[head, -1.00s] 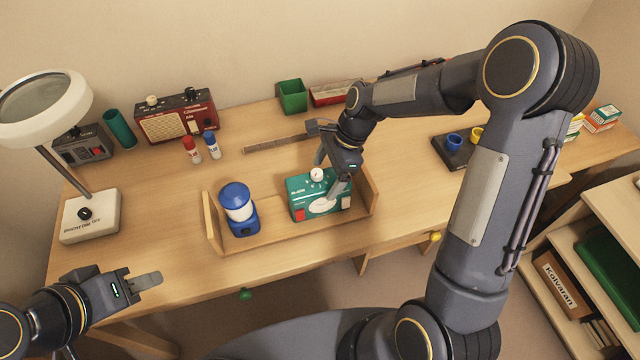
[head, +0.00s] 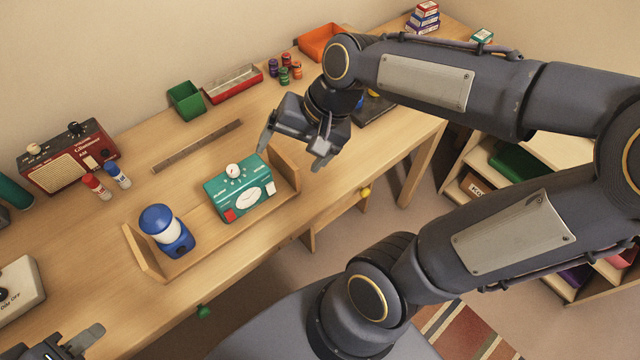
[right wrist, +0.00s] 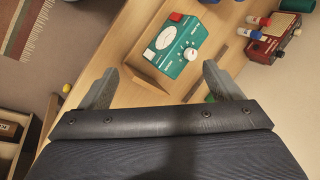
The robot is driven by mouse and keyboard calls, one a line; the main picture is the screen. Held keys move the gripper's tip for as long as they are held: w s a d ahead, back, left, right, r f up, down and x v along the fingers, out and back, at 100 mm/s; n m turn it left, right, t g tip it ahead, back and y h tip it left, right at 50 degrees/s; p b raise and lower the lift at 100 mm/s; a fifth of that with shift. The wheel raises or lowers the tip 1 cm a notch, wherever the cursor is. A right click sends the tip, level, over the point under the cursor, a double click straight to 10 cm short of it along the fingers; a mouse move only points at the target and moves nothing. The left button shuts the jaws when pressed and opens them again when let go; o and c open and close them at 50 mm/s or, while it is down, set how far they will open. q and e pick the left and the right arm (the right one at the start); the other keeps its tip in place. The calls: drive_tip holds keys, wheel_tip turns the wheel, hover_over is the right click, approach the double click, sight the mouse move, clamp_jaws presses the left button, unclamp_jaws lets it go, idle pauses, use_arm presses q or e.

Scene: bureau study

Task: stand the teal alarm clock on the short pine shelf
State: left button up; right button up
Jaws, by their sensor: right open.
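The teal alarm clock (head: 240,190) has a white oval face and a white knob on top. It stands on the short pine shelf (head: 143,252), near the shelf's right end panel, in the head view. It also shows in the right wrist view (right wrist: 177,48), beyond the fingertips. My right gripper (head: 293,151) is open and empty, above and behind the shelf's right end, apart from the clock. Its two spread fingers show in the right wrist view (right wrist: 160,72). My left gripper (head: 82,342) is at the bottom left edge, partly cut off; its jaw opening cannot be made out.
A blue and white lantern (head: 166,231) stands on the shelf left of the clock. Behind lie a dark strip (head: 197,146), a green bin (head: 186,101) and a red tray (head: 232,83). A red radio (head: 68,158) and two small bottles are at left.

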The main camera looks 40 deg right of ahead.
drive_tip(key=s+f+n+t, duration=0.1)
drive_tip(key=s+n+t, duration=0.1)
drive_tip(key=s+n, duration=0.4)
drive_tip(key=s, duration=0.2)
drive_tip(key=shift+s+a+n, duration=0.2)
drive_tip(key=shift+s+n, duration=0.1)
drive_tip(key=shift+f, duration=0.1)
idle(0.6)
